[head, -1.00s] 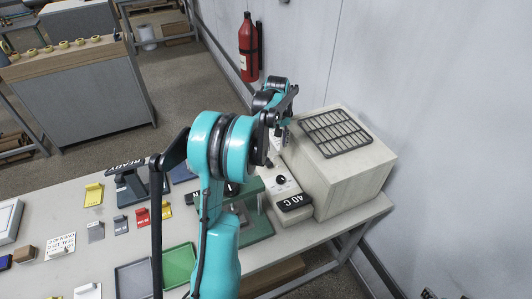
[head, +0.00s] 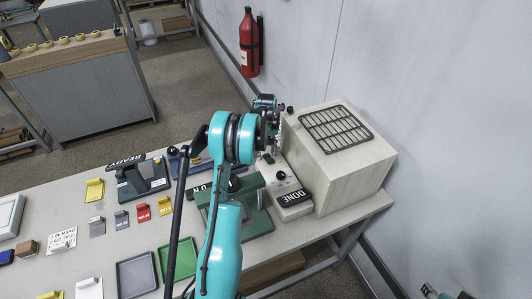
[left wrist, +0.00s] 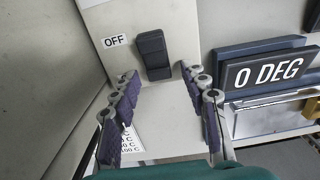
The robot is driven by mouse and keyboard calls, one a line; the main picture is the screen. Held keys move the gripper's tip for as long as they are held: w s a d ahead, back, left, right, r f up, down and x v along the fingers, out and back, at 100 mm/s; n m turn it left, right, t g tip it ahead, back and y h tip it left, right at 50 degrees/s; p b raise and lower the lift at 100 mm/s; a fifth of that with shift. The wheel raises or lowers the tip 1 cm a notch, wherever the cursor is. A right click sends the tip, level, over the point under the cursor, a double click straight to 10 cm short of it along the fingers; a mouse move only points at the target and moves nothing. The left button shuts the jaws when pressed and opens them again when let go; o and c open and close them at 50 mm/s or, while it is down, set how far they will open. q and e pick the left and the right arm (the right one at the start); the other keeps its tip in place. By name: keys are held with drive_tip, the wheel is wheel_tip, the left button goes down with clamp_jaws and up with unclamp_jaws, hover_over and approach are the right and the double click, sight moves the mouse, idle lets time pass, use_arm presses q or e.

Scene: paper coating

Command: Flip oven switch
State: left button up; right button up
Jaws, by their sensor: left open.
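The oven (head: 345,185) is a beige box with a black vent grille on top, at the back right of the table. The oven switch (left wrist: 153,54) is a black rocker on a light panel in the left wrist view, with an OFF label (left wrist: 115,41) to its left. My left gripper (left wrist: 160,85) is open and empty, its purple-padded fingers on either side below the switch; I cannot tell whether they touch it. In the head view my left gripper (head: 268,118) is partly hidden beside the oven. A small part of my right arm shows at the bottom right corner.
A green press-like fixture (head: 258,222) stands in front. A 0 DEG sign (left wrist: 268,73) is at right in the wrist view. Trays (head: 137,274) and small coloured holders lie on the table.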

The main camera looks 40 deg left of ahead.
use_arm(q)
clamp_jaws()
drive_tip(key=y+b, duration=0.1)
drive_tip(key=d+t+y+b, duration=0.1)
drive_tip(key=shift+s+r+t+y, duration=0.1)
drive_tip(key=shift+s+t+y, duration=0.1)
drive_tip(key=shift+t+y, duration=0.15)
drive_tip(key=shift+s+d+r+t+y+b, duration=0.15)
drive_tip(key=shift+r+t+y+b, duration=0.1)
drive_tip(key=shift+y+b, duration=0.55)
unclamp_jaws()
drive_tip(key=shift+r, duration=0.1)
